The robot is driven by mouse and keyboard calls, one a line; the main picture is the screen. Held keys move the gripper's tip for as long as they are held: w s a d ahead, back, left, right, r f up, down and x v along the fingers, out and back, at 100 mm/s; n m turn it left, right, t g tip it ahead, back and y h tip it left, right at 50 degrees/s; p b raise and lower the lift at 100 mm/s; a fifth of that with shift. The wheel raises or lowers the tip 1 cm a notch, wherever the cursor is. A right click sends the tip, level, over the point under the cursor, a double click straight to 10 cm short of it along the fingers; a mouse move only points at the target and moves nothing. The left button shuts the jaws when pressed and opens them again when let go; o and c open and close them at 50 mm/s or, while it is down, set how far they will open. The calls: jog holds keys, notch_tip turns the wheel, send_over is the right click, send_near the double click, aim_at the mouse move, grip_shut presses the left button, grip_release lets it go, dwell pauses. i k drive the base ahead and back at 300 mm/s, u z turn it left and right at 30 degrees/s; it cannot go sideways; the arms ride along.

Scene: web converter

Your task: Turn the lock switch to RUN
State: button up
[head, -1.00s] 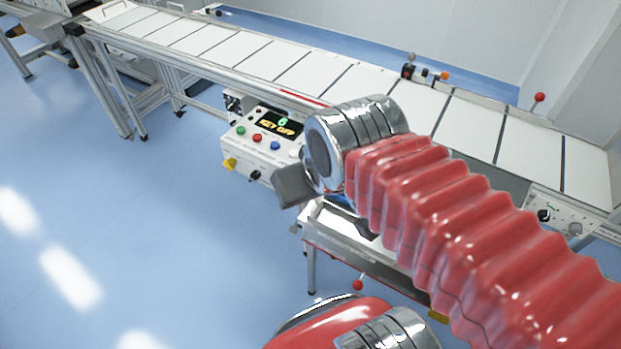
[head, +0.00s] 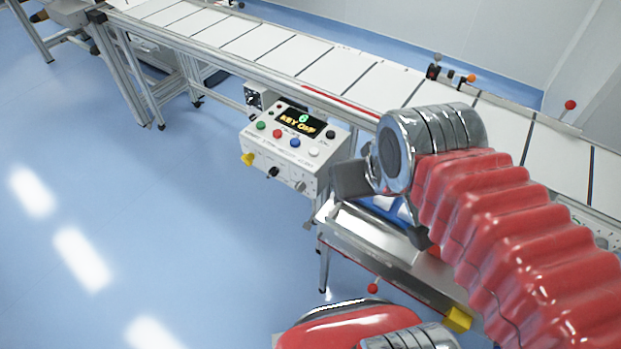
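A white control box (head: 262,148) hangs at the near side of the conveyor. Its small screen (head: 301,123) reads "KEY OFF" in yellow under a green mark. The front face carries a yellow knob (head: 247,159), a black knob (head: 273,172) and a small silver round part (head: 300,186) that looks like the lock switch; its lettering and key position are too small to read. My gripper (head: 350,180) shows as a grey piece right of the box, apart from the silver part in the picture. My wrist hides the rest, so its opening cannot be told.
Green, red, blue, white and black buttons sit on the box's sloping top. The long conveyor (head: 345,75) runs behind it. A metal tray (head: 370,248) with blue and white items lies below my wrist. Blue floor (head: 150,200) is clear at left.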

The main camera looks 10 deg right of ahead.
aim_at(247, 158)
jog(key=k, duration=1.35)
jog(key=u, duration=0.05)
jog(key=i, duration=0.65)
jog(key=u, duration=0.75)
jog(key=i, duration=1)
jog(key=u, duration=0.6)
